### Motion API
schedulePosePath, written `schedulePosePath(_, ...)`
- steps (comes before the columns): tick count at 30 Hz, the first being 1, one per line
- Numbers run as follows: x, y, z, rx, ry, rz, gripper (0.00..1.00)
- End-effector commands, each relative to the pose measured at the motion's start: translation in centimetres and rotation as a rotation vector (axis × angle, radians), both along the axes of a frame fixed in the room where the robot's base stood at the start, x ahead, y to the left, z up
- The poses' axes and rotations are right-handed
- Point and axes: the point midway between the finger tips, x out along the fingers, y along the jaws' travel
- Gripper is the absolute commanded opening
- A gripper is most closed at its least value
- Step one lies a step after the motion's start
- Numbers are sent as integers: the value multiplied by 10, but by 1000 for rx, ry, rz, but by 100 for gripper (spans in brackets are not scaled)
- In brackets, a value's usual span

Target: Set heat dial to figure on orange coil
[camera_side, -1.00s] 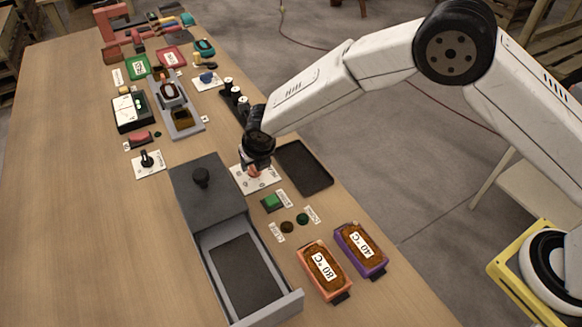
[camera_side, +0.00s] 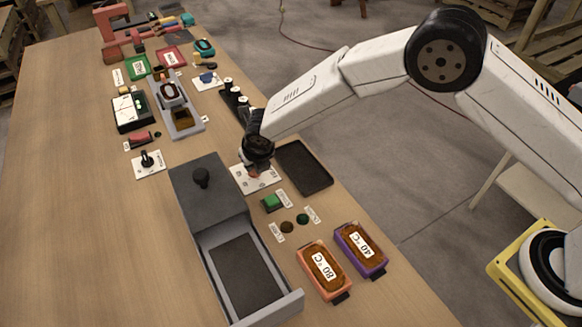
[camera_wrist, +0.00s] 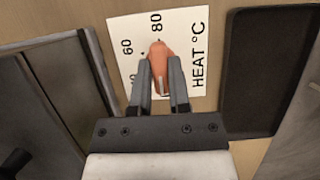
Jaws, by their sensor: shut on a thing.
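The orange-red heat dial (camera_wrist: 163,58) sits on a white card (camera_wrist: 121,58) marked "60", "80" and "HEAT °C" in the wrist view. Its narrow far end lies just below the "80" mark. My gripper (camera_wrist: 160,85) is shut on the dial, one finger on each side; the fingers hide part of the scale. In the side view, my gripper (camera_side: 256,168) is low over the card (camera_side: 263,183). The orange-framed coil (camera_side: 311,260) at the front right bears the label "80 °C". The purple-framed coil (camera_side: 376,268) beside it reads "40 °C".
A grey box with an open drawer (camera_side: 293,304) stands left of the dial card. A dark tray (camera_side: 318,178) lies close to its right. A green button (camera_side: 271,202) is just in front. Bare table (camera_side: 80,220) spreads at left.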

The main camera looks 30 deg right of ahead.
Motion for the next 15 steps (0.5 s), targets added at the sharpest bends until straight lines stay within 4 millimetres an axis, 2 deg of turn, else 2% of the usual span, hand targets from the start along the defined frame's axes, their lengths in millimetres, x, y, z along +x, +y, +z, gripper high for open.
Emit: schedulePosePath(15, 0, 1, 1, 0, -1, -143, 0)
